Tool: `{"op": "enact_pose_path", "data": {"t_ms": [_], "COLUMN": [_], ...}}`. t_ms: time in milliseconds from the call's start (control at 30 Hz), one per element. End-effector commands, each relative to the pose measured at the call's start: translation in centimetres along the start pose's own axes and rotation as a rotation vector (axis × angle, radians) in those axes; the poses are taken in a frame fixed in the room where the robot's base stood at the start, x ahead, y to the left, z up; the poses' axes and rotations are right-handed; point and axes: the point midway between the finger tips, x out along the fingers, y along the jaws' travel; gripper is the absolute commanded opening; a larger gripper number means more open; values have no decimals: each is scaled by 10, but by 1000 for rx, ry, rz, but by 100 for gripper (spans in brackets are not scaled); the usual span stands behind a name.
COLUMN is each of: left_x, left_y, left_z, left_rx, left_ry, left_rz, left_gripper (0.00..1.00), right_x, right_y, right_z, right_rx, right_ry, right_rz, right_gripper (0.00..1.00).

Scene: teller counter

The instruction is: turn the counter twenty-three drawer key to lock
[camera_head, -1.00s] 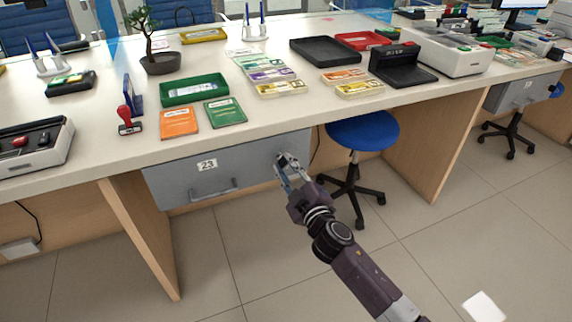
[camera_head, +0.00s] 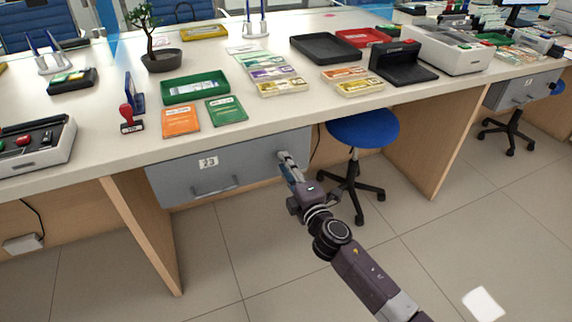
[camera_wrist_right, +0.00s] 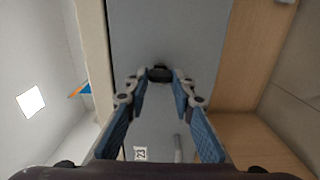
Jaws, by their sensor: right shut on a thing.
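The grey drawer (camera_head: 228,178) with the label 23 (camera_head: 208,162) and a bar handle (camera_head: 215,190) is closed under the counter. My right gripper (camera_head: 284,158) is at the drawer's right end, its fingers pointing at the front. In the right wrist view the two blue-padded fingertips (camera_wrist_right: 160,76) close on the small black key (camera_wrist_right: 160,72) at the drawer face. The key is hidden behind the fingers in the head view. In the wrist view the label (camera_wrist_right: 140,154) and handle (camera_wrist_right: 178,148) show near the bottom. My left gripper is not in view.
The counter top (camera_head: 270,112) overhangs just above my right gripper. A blue stool (camera_head: 362,130) stands close to the right of it. A wooden side panel (camera_head: 145,232) stands left of the drawer. The floor in front is clear.

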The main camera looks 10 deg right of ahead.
Motion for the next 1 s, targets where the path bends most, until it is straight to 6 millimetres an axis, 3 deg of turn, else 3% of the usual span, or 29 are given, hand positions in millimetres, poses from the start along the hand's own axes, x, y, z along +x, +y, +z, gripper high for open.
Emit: {"op": "enact_pose_path", "data": {"t_ms": [567,600,700,1000], "left_x": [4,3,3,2], "left_y": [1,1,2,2], "left_z": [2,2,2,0], "left_rx": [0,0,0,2], "left_ry": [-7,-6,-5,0], "left_rz": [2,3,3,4], "left_gripper": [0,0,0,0], "right_x": [0,0,0,-1], "right_y": [-1,-1,-1,-1], "right_z": [-1,-1,-1,0], "right_rx": [-30,-30,-29,-28], "right_ry": [2,2,2,1], "right_rz": [-1,-1,-1,-1], "right_gripper": [0,27,38,41]}}
